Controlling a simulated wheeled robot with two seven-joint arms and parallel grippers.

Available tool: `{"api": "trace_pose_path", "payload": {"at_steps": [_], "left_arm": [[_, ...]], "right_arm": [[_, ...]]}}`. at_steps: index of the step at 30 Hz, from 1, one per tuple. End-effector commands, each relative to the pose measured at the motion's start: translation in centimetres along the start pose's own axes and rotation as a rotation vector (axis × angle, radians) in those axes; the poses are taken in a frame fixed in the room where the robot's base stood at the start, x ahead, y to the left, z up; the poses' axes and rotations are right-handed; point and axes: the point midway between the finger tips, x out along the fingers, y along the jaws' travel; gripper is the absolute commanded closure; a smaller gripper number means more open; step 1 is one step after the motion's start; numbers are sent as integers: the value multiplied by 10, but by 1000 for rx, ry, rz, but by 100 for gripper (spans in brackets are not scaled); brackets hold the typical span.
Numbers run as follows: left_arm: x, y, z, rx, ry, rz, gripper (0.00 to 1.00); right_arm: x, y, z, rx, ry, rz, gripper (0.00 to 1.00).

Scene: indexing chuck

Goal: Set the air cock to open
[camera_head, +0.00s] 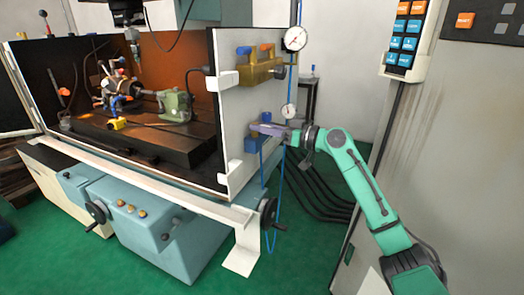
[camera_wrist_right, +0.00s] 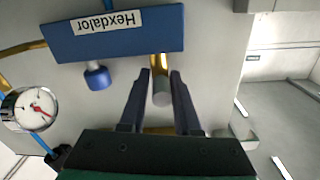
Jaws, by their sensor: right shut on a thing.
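A blue valve block (camera_wrist_right: 115,33) labelled Hexdalor is fixed to the pale end panel; it also shows in the head view (camera_head: 251,144). A brass stem (camera_wrist_right: 160,65) with a grey cylindrical end (camera_wrist_right: 162,94) sticks out of it. My right gripper (camera_wrist_right: 160,78) has its two fingers on either side of this stem and is shut on it; in the head view the gripper (camera_head: 262,128) reaches the block from the right. The fingers hide part of the block there. A blue knob (camera_wrist_right: 97,77) sits beside the stem, apart from the fingers. My left gripper is not in view.
A brass manifold (camera_head: 258,71) with blue and orange handles is above the block. A large gauge (camera_head: 296,38) and a small gauge (camera_head: 288,111) stand at the panel's edge, with blue hoses nearby. A grey cabinet (camera_head: 450,140) stands at the right.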

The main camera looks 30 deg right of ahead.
Motion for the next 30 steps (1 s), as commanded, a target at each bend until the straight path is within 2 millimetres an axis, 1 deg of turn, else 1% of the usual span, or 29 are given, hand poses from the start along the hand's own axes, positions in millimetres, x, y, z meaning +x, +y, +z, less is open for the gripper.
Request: {"api": "trace_pose_path", "payload": {"at_steps": [1, 2, 6, 13, 14, 15, 16, 26, 28, 29, 30], "left_arm": [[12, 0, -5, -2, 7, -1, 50], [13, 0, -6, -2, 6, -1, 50], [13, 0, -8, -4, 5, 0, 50], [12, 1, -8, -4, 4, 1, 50], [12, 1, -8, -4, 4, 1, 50], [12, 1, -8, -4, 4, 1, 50], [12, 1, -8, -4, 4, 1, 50], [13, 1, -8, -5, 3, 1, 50], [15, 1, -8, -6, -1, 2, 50], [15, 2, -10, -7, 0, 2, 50], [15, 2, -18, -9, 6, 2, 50]], "right_arm": [[0, 3, 6, 2, -4, -21, 100], [0, 2, 5, 1, -6, -33, 100], [-1, 0, 1, 1, -12, -63, 100], [0, -1, 1, 2, -15, -63, 100], [0, -1, 1, 2, -15, -63, 65], [0, -1, 1, 2, -15, -63, 50], [0, -1, 1, 2, -15, -63, 47], [-3, 0, 0, 0, -12, -61, 47], [-8, 1, 1, 1, -11, -60, 47], [-12, 2, 2, 1, -11, -59, 47], [-18, 2, 3, 1, -12, -60, 47]]}}
